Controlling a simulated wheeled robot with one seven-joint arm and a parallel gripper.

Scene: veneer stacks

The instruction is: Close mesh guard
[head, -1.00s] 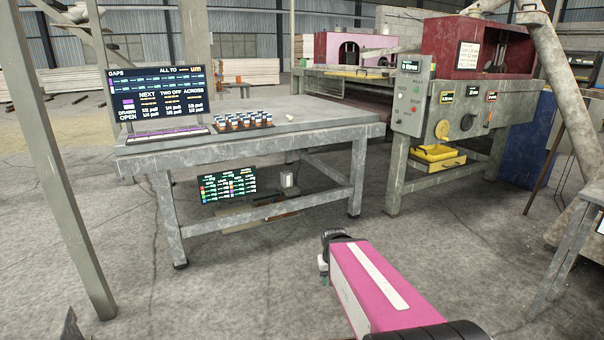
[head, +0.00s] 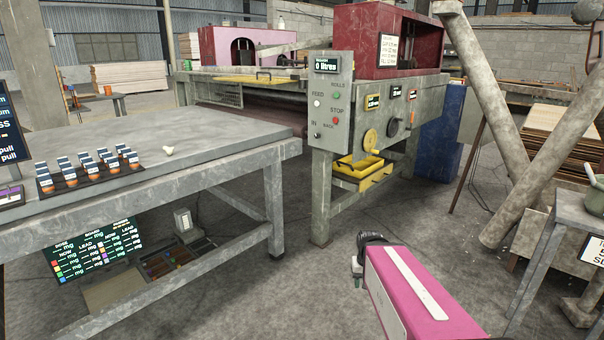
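The machine (head: 333,100) stands beyond the table, with a grey control panel on its near corner. A flat yellow-edged panel (head: 250,79) with a small dark handle lies about level at its infeed, above the dark bed; it looks like the mesh guard. Greyish mesh (head: 218,94) seems to hang under its left part. I cannot tell its exact angle. My pink arm reaches in from the bottom. Its dark end, where my gripper (head: 358,272) seems to be, is over open floor, well short of the machine and touching nothing.
A grey table (head: 190,165) with a rack of small jars (head: 88,172) fills the left, its corner standing before the infeed. A yellow tray (head: 360,165) sits under the control panel. Slanted grey posts (head: 490,90) and a stand (head: 572,208) are at right. Floor between is clear.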

